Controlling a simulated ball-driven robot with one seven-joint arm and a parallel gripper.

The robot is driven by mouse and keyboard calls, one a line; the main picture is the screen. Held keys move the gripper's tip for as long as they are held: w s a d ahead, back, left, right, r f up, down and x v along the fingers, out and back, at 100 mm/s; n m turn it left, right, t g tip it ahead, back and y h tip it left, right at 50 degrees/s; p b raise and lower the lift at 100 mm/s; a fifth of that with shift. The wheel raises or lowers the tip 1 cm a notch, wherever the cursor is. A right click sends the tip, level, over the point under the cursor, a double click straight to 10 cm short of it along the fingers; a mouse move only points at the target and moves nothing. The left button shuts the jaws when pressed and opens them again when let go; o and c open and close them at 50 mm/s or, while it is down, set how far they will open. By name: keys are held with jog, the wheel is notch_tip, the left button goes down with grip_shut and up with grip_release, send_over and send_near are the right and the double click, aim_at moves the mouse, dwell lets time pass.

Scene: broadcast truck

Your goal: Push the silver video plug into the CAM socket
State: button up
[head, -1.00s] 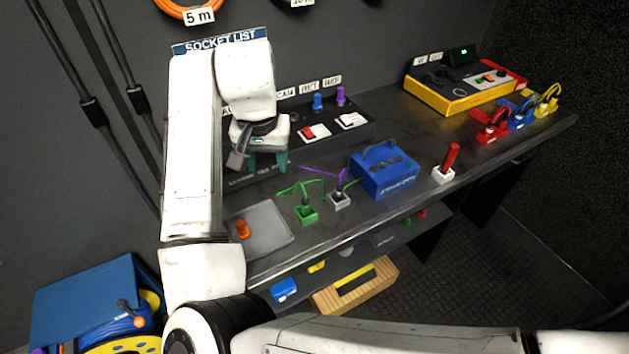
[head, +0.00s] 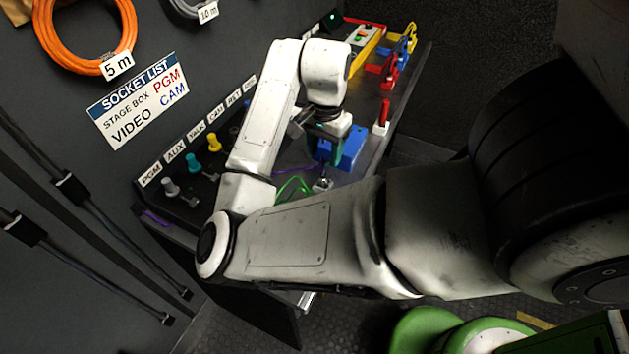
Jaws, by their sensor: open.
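The silver plug (head: 322,184) sits on the bench just above my forearm in the head view, its lower part close to the arm's edge. A purple lead (head: 292,169) runs left from near it. My gripper (head: 325,159) is open and empty, its teal fingers pointing down just above the silver plug in the picture; I cannot tell the height between them. The CAM label (head: 215,113) shows on the socket panel; the CAM socket itself is hard to make out, partly behind my upper arm link.
A blue box (head: 350,149) stands right behind my gripper. Green leads (head: 293,187) lie left of the plug, their plug hidden by my arm. Grey (head: 170,187), teal (head: 193,162) and yellow (head: 214,142) plugs stand at the panel. A red plug (head: 383,113) stands farther right.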

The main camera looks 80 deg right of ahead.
aim_at(323, 173)
notch_tip(323, 173, down, 3)
jog(key=shift+w+f+b, duration=0.1)
jog(key=shift+f+b, duration=0.05)
jog(key=shift+b, duration=0.2)
jog(key=shift+d+f, duration=0.1)
jog(key=shift+f, duration=2.55)
grip_shut()
